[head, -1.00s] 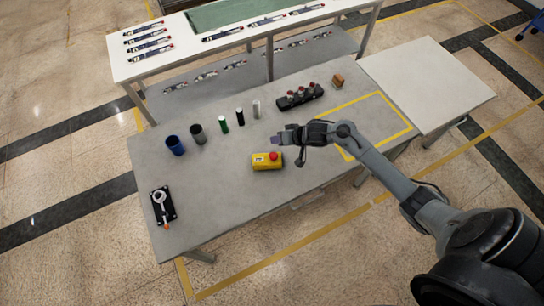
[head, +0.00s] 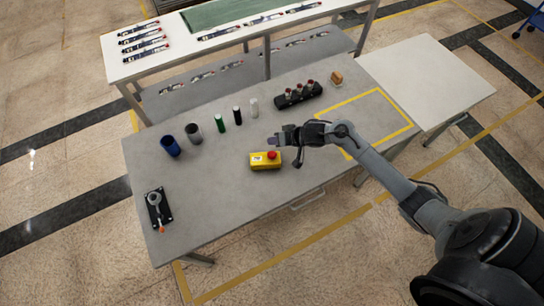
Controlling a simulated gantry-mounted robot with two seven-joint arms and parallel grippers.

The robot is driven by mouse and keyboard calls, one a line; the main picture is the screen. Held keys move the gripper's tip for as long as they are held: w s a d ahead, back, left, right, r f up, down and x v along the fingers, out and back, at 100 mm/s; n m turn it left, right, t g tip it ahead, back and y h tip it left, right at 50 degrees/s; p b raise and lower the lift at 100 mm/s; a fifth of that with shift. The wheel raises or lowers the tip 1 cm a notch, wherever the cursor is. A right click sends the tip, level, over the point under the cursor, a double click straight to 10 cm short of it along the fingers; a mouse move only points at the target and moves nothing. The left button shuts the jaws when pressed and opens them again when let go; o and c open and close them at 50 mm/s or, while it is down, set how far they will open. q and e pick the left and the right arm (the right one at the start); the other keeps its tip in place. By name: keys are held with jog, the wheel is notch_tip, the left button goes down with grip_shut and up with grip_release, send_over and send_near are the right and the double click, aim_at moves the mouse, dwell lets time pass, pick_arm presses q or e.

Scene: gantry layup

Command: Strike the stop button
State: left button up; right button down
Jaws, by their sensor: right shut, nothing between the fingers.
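The stop button is a red mushroom cap (head: 271,155) on a yellow box (head: 259,163) near the middle of the grey table. My right gripper (head: 274,141) is shut and empty. In the head view it shows just above and beside the red cap, with its fingers pointing left. It looks raised above the table; no contact with the button shows. My left gripper is not in view.
The grey table (head: 215,208) holds a blue cup (head: 170,146), a grey cup (head: 193,133), several small cylinders, a black block with red-topped pieces (head: 298,94), and a black lever fixture (head: 158,208). A yellow-taped rectangle lies at right. The front middle is clear.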

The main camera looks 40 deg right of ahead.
jog(key=b, duration=0.5)
send_over(274, 155)
notch_tip(274, 155, down, 4)
jog(key=shift+d+f, duration=0.1)
jog(key=shift+f, duration=1.05)
dwell(0.6)
jog(key=shift+f, duration=0.25)
jog(key=shift+f, duration=0.2)
